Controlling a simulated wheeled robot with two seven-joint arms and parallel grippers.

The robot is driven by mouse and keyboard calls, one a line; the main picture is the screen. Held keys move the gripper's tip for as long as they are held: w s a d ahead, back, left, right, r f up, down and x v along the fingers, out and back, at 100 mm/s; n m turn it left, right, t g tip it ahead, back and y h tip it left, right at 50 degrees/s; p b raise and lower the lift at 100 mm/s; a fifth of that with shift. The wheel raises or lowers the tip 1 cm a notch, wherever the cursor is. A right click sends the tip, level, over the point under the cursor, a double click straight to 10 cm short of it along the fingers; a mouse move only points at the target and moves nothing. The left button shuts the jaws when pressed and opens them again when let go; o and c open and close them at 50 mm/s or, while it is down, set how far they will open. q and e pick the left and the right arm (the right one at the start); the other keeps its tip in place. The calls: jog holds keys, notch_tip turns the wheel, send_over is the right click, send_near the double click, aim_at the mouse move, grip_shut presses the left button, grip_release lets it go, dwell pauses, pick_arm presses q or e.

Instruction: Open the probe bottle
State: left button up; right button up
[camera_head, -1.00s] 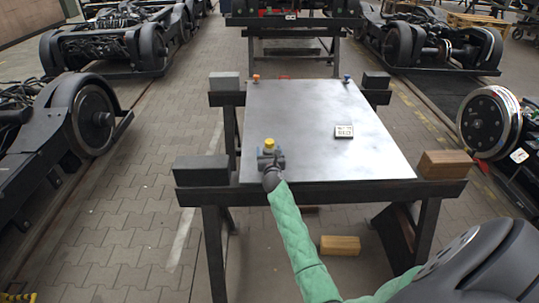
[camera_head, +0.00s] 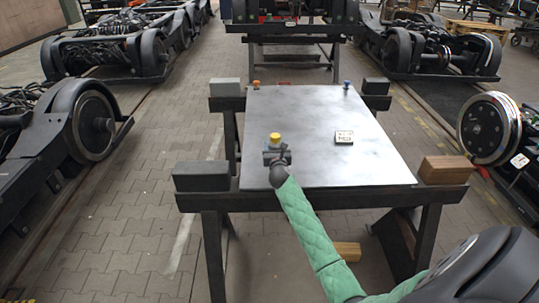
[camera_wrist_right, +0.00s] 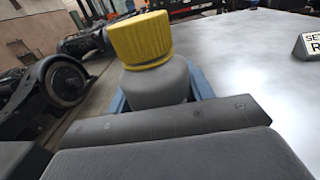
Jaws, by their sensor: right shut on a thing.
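The probe bottle is grey with a ribbed yellow cap (camera_head: 275,138) on top. The wrist view shows the cap (camera_wrist_right: 140,40) sitting on the rounded grey bottle body (camera_wrist_right: 160,84), slightly tilted in the picture. My right gripper (camera_head: 277,157), on the green-sleeved arm, is shut on the bottle body below the cap, at the near left of the metal tabletop. Blue parts flank the body in the wrist view, and the dark gripper hides its lower part. I cannot tell whether the bottle touches the table. My left gripper is out of view.
The metal tabletop (camera_head: 320,165) rests on dark trestles. A small lettered sign (camera_head: 344,137) stands right of the bottle. An orange-topped piece (camera_head: 256,85), a red one (camera_head: 284,84) and a blue-topped one (camera_head: 346,84) are at the far edge. A wooden block (camera_head: 447,169) is at right.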

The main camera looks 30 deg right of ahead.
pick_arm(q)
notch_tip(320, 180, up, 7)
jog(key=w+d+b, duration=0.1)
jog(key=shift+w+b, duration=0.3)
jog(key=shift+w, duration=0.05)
pick_arm(e)
jog(key=s+d+r, duration=0.4)
jog(key=d+r, duration=0.1)
jog(key=d, duration=0.3)
jog(key=shift+s+d+r, duration=0.15)
jog(key=shift+d+r, duration=0.05)
jog(key=shift+r, duration=0.2)
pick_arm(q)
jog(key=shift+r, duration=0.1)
pick_arm(e)
jog(key=o, duration=0.3)
jog(key=c, duration=0.7)
jog(key=shift+o, duration=0.2)
